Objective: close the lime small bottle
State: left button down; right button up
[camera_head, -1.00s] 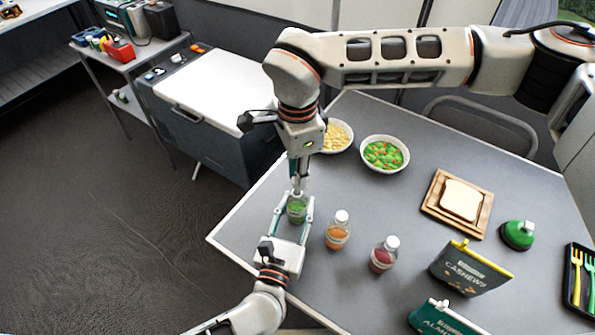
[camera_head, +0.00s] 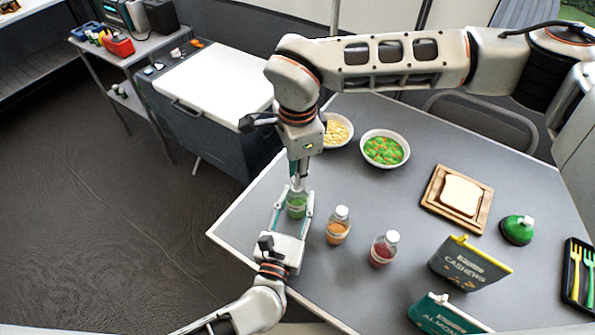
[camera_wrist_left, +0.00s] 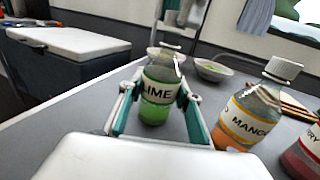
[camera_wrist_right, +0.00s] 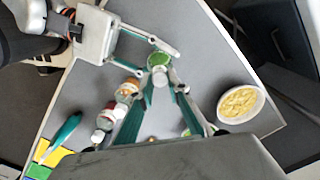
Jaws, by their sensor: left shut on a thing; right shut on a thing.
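The lime small bottle (camera_head: 296,208) is clear with green contents and stands upright near the table's left edge. Its "LIME" label shows in the left wrist view (camera_wrist_left: 157,92). My left gripper (camera_head: 293,212) is shut around the bottle's body from the front, one finger on each side. My right gripper (camera_head: 298,184) reaches down from above to the bottle's top, shut on a small whitish cap (camera_wrist_right: 158,70). The fingers mostly hide the cap, and I cannot tell whether it is seated on the neck.
An orange mango bottle (camera_head: 338,230) and a red bottle (camera_head: 382,252), both with white caps, stand close on the right. Two bowls, one with yellow pieces (camera_head: 338,131) and one with green food (camera_head: 385,150), stand behind. A cashew bag (camera_head: 468,266) is farther right.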

jog(key=shift+f, duration=0.55)
